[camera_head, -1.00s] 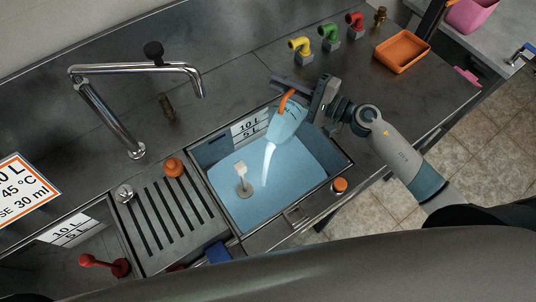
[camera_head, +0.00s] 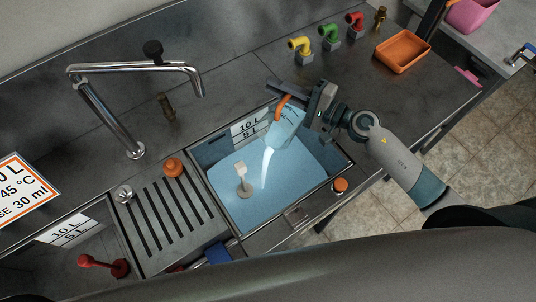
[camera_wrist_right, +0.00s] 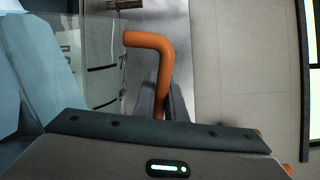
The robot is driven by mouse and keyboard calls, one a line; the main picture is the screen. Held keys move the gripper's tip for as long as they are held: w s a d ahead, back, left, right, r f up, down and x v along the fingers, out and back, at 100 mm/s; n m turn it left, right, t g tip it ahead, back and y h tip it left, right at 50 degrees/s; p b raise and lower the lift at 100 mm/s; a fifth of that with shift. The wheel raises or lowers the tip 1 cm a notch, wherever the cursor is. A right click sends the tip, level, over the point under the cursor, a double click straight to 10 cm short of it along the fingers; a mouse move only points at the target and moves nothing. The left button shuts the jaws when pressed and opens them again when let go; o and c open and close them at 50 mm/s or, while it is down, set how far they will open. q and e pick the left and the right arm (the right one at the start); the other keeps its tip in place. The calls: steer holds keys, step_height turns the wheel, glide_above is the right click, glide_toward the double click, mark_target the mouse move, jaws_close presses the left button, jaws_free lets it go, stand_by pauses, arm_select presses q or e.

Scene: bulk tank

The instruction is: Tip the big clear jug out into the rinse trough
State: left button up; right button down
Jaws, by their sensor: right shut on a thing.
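The big clear jug (camera_head: 283,130) is tilted far over above the rinse trough (camera_head: 203,180), mouth down and to the left. A pale stream (camera_head: 267,166) runs from its mouth into the light blue liquid in the trough. My right gripper (camera_head: 291,99) is shut on the jug's orange handle, at the trough's back right. In the right wrist view the orange handle (camera_wrist_right: 150,42) stands between the fingers, and the bluish jug body fills the left side. My left gripper is not in view.
A white-topped plug (camera_head: 241,172) stands in the trough. A slotted drainboard (camera_head: 172,222) with an orange knob (camera_head: 173,167) lies to the left, below a chrome tap (camera_head: 105,115). Yellow, green and red elbow fittings and an orange tray (camera_head: 403,51) stand at the back right.

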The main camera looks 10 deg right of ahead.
steer(key=shift+s+a+r+n, duration=0.7)
steer(key=shift+s+n, duration=0.1)
steer(key=shift+n, duration=0.1)
stand_by(0.4)
steer(key=shift+w+d+f, duration=0.15)
steer(key=w+d+m, duration=0.1)
steer(key=w+d+f+m, duration=0.1)
steer(key=shift+w+d+m, duration=0.1)
steer(key=shift+w+m, duration=0.15)
steer(key=shift+m, duration=0.05)
steer(key=shift+w+d+f, duration=0.1)
steer(key=shift+w+f, duration=0.05)
